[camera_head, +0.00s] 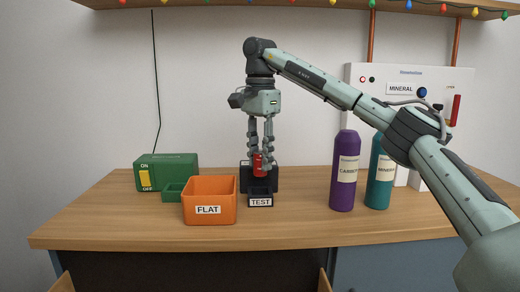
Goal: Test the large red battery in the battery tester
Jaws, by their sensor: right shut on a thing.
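The large red battery (257,166) is upright in my right gripper (262,158), whose fingers are shut on it. The black battery tester (272,184), with a "TEST" label on its front, stands on the counter directly below and behind the battery. The battery's lower end is at or just above the tester's front part; I cannot tell whether it touches. The fingers hide part of the battery and of the tester. My left gripper is not in view.
An orange "FLAT" bin (209,221) stands left of the tester. A green box (176,160) with a yellow on/off switch and a small green tray (173,193) are farther left. Purple (343,195) and teal (379,192) bottles stand right, before a white "MINERAL" machine (364,110). The wooden counter's (120,222) front left is clear.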

